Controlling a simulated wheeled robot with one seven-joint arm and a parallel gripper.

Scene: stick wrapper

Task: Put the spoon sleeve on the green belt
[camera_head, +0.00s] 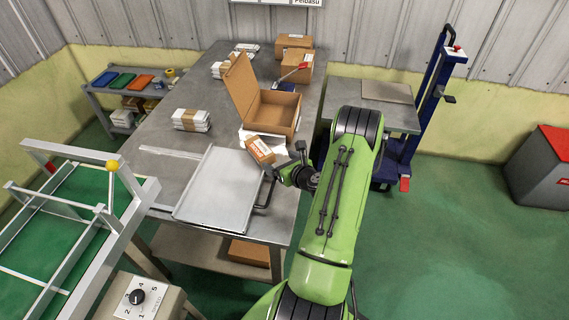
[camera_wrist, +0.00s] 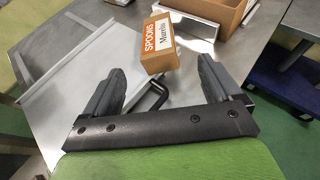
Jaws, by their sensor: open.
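The spoon sleeve (camera_head: 259,150) is a small brown carton with an orange and white label. It sits at the upper right corner of a pale grey tray (camera_head: 215,190). In the wrist view the sleeve (camera_wrist: 158,45) shows the words SPOONS and Murelis, just beyond the gap between my fingertips. My gripper (camera_head: 283,163) is open and empty, close to the sleeve at its lower right; the wrist view shows both fingers of my gripper (camera_wrist: 163,70) apart. I cannot tell whether a finger touches the sleeve. The green belt (camera_head: 50,235) lies at the left inside a metal frame.
An open cardboard box (camera_head: 284,112) stands behind the sleeve on the metal table (camera_head: 160,165). Wrapped white stacks (camera_head: 191,121) lie to its left. A black handle (camera_head: 267,193) sticks out at the tray's right edge. The metal frame (camera_head: 110,215) borders the belt. A dial box (camera_head: 137,298) stands in front.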

